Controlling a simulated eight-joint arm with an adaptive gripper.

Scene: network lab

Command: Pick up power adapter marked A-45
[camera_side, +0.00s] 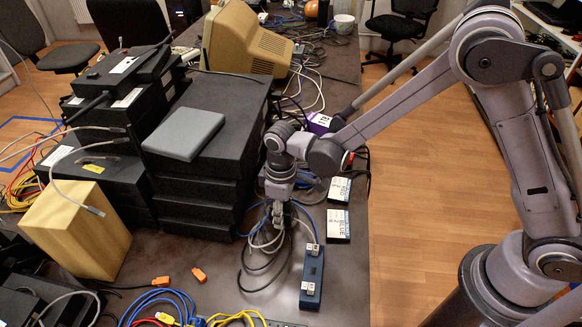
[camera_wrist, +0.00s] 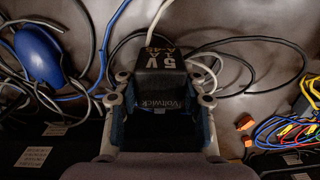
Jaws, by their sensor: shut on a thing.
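The power adapter (camera_wrist: 160,68) is a black block with pale lettering that reads "5V" and "A-45" in the wrist view. My gripper (camera_wrist: 160,103) is shut on it, with one finger on each side. A lower face of the adapter between the fingers carries more lettering. In the side view my gripper (camera_side: 279,212) points down over the cables at the table's right part. There the adapter is mostly hidden, and I cannot tell whether it touches the table.
Grey and black cables (camera_side: 262,262) lie tangled below my gripper. A stack of black boxes (camera_side: 205,150) stands close on the left. A blue device (camera_side: 312,270) and white-labelled boxes (camera_side: 338,224) lie on the right. A wooden block (camera_side: 77,232) and orange connectors (camera_side: 199,275) are farther left.

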